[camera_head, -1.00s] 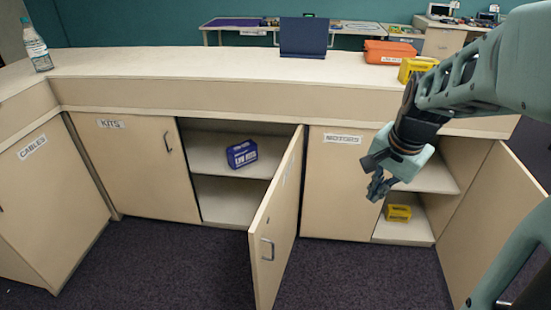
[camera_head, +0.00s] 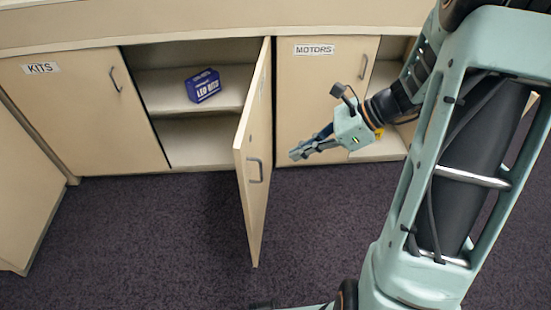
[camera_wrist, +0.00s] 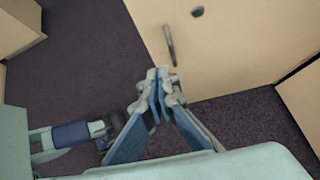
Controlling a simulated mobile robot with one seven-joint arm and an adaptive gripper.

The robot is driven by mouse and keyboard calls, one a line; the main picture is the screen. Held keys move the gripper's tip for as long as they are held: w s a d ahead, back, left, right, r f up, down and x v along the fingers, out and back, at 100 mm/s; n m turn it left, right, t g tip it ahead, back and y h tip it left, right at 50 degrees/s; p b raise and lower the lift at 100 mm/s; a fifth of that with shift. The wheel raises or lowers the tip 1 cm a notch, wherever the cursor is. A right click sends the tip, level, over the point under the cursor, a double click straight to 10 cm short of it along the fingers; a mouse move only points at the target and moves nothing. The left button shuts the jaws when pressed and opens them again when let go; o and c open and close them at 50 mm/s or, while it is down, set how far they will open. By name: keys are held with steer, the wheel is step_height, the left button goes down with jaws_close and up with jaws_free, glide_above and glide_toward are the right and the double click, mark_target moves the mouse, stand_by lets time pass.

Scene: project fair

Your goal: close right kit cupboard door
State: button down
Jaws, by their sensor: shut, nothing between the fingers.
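The right kit cupboard door (camera_head: 255,140) stands open, swung outward toward me, with a metal handle (camera_head: 254,171) on its outer face near the free edge. The kits cupboard's left door (camera_head: 88,115) is shut and labelled KITS. My gripper (camera_head: 293,155) is shut and empty, to the right of the open door and apart from it, pointing left toward its outer face. In the wrist view, the gripper's closed fingertips (camera_wrist: 158,75) show in front of a beige panel with a handle (camera_wrist: 170,45); this looks like the open door.
A blue LED kits box (camera_head: 203,87) sits on the upper shelf inside the open cupboard. The shut motors door (camera_head: 315,100) is behind my gripper. A further cupboard at the right is open, with a yellow item (camera_head: 379,134) partly hidden. The dark carpet (camera_head: 170,230) in front is clear.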

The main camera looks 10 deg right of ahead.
mark_target(246, 171)
steer(key=b+x, duration=0.1)
steer(key=x, duration=0.2)
steer(key=a+r+b+x, duration=0.1)
steer(key=x, duration=0.7)
steer(key=shift+w+a+r+b, duration=0.1)
steer(key=shift+a+r+b, duration=0.05)
steer(key=shift+a+b, duration=0.25)
steer(key=shift+w+a, duration=0.1)
steer(key=shift+a, duration=0.25)
